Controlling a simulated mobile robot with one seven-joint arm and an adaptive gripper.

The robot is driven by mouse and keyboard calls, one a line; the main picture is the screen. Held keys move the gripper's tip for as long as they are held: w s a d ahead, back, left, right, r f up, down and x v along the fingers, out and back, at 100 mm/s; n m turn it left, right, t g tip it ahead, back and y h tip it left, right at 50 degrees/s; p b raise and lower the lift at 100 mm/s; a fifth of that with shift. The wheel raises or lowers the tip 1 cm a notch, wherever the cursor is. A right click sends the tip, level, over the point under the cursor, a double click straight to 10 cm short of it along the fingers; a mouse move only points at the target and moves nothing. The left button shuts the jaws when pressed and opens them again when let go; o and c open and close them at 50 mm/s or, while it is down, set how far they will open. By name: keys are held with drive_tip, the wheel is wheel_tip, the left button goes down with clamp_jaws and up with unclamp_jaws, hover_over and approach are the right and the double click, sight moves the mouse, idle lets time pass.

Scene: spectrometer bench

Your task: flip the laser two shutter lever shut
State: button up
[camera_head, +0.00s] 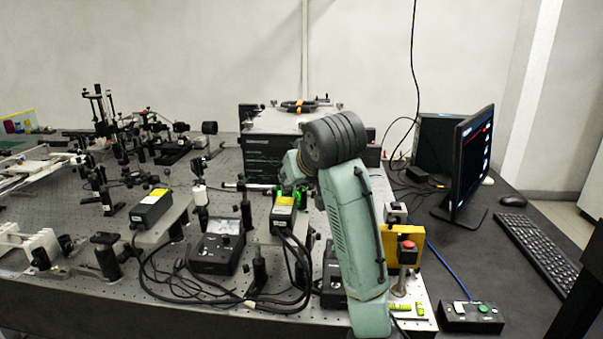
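Two black laser heads with yellow labels sit on posts at the front of the optical table: a left laser (154,207) and a right laser (283,213). I cannot read which one is laser two. My arm rises from the bottom, bends at a dark ribbed joint and reaches down behind the right laser. The end of my arm (292,172) is just beyond that laser, beside a bright green glow (301,196). My gripper's fingers are too small and hidden to make out. No shutter lever can be told apart.
A black controller box (217,252) stands between the lasers, with loose cables in front. A yellow box with a red button (407,249) is close to my arm's right. Optics crowd the left.

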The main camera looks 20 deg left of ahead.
drive_tip(key=v, duration=1.1)
drive_tip(key=shift+s+d, duration=0.1)
